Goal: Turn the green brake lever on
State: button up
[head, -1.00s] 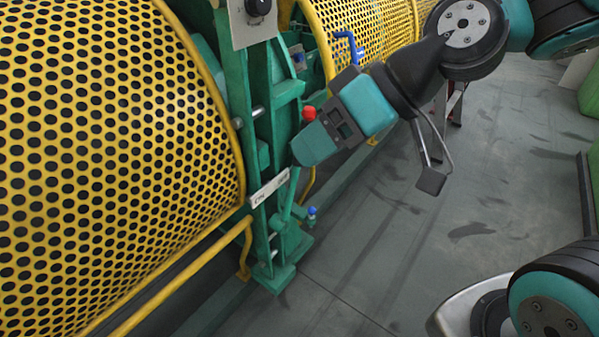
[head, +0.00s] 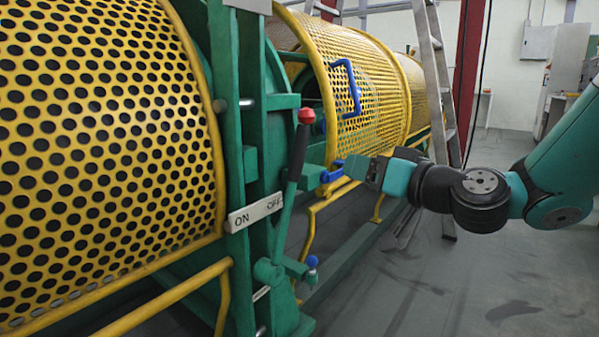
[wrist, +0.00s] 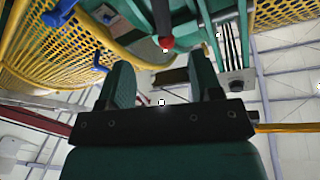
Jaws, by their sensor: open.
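The brake lever (head: 284,215) has a green shaft, a dark upper part and a red knob (head: 306,117). It stands nearly upright, leaning slightly right, beside the OFF end of a white ON/OFF plate (head: 255,212). ON is at the plate's left. My gripper (head: 349,168) is to the right of the lever in the head view, below knob height, pointing left and apart from it. In the wrist view my gripper's two fingers (wrist: 161,78) are spread with nothing between them. The red knob (wrist: 166,42) shows beyond the fingertips, roughly in line with the gap.
Yellow perforated guards (head: 100,130) flank the green frame. A blue guard handle (head: 346,88) is behind the lever. A small blue-knobbed lever (head: 312,262) sits low beside the brake lever. A ladder (head: 432,70) stands behind my arm. The floor at right is clear.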

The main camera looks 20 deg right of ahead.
aim_at(304, 152)
jog(key=p+x, duration=1.2)
jog(key=x, duration=0.5)
jog(key=shift+w, duration=0.15)
